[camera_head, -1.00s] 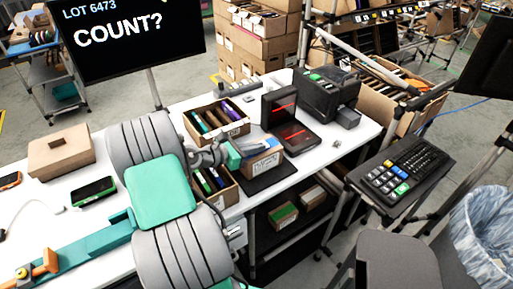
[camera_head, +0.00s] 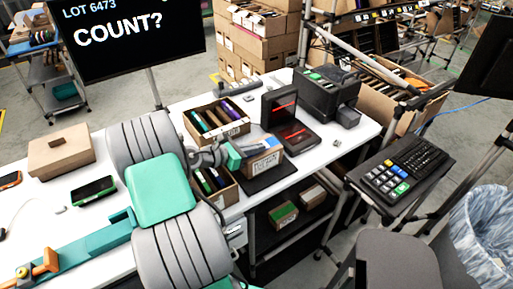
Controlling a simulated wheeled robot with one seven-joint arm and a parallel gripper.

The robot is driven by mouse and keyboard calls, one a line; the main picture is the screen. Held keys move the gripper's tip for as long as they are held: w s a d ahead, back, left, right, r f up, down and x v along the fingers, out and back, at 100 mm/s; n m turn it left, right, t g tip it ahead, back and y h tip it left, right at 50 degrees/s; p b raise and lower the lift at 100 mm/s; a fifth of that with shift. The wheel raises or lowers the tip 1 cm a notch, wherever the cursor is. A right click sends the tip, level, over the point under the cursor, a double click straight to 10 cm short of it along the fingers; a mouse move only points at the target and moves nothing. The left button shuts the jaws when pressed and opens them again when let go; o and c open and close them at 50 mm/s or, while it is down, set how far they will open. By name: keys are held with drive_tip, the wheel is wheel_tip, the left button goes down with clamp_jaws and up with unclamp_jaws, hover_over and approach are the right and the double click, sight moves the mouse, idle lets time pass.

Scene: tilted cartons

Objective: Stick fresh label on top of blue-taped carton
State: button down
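A small brown carton (camera_head: 268,165) sits on a dark flat pad at the right half of the white table. A grey-blue strip (camera_head: 252,142) shows by its top edge, and a pale printed patch (camera_head: 266,163) is on its near face. My gripper (camera_head: 236,156), with teal fingers, is at the carton's left end, close to its top. My arm and the fingers hide that end. I cannot tell whether the fingers touch the carton or hold a label, or how far apart they are. No separate fresh label can be made out.
Open boxes of coloured items stand behind (camera_head: 218,118) and below (camera_head: 214,186) my wrist. A black stand with red lights (camera_head: 284,115) and a dark boxy machine (camera_head: 327,94) stand behind the carton. A keypad (camera_head: 404,166) is at right. Bare tabletop shows around the phone (camera_head: 94,188).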

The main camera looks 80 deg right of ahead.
drive_tip(key=shift+f, duration=0.1)
drive_tip(key=c, duration=1.6)
unclamp_jaws()
drive_tip(key=w+a+r+p, duration=0.5)
drive_tip(key=r+p, duration=0.2)
drive_tip(key=r, duration=0.1)
drive_tip(key=shift+a+r, duration=0.15)
drive_tip(key=shift+a, duration=0.15)
